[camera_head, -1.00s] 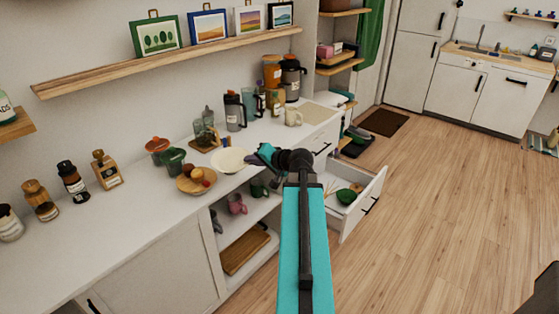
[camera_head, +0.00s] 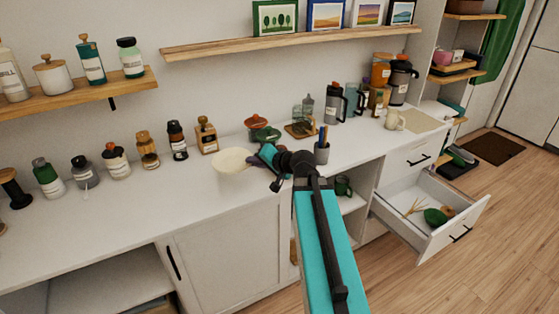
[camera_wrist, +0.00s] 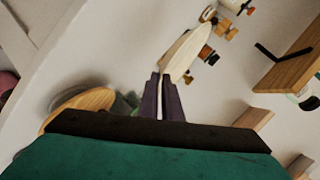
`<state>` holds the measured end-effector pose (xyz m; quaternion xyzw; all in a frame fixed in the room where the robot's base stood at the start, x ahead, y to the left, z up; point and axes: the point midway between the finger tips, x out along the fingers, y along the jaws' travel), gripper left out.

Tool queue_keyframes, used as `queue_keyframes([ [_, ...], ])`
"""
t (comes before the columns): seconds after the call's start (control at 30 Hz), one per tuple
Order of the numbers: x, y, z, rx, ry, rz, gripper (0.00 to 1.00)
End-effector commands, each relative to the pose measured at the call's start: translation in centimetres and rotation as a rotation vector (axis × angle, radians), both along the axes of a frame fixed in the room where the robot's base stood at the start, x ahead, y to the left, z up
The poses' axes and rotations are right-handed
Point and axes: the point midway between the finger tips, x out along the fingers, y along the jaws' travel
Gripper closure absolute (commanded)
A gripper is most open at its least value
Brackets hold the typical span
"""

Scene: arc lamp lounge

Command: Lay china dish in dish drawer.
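The china dish (camera_head: 230,161) is a pale cream, round, shallow dish. My gripper (camera_head: 254,162) is shut on its right edge and holds it over the white counter. In the wrist view the dish (camera_wrist: 186,52) is seen nearly edge-on between the dark fingers (camera_wrist: 167,90). The dish drawer (camera_head: 405,222) is pulled open at the right, below the counter top. It has a black handle and holds a green bowl (camera_head: 435,216) and some light wooden utensils (camera_head: 413,207).
Bottles and jars line the counter's back left, with a red-lidded pot (camera_head: 256,122) behind the dish. A utensil cup (camera_head: 322,152) stands right of my gripper, and a cream mug (camera_head: 394,120) farther right. A wall shelf (camera_head: 290,44) runs above. The floor (camera_head: 460,275) beside the drawer is clear.

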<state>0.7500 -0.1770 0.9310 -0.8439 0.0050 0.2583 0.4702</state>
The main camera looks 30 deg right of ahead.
Motion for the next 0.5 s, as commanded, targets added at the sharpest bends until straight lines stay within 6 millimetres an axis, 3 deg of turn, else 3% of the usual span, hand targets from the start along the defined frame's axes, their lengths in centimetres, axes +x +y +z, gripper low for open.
queue_keyframes([
  [0.1,0.9,3.7,-0.4,-0.001,0.0,0.025,1.0],
  [0.5,2.8,14.2,-0.8,-0.003,0.01,0.045,1.0],
])
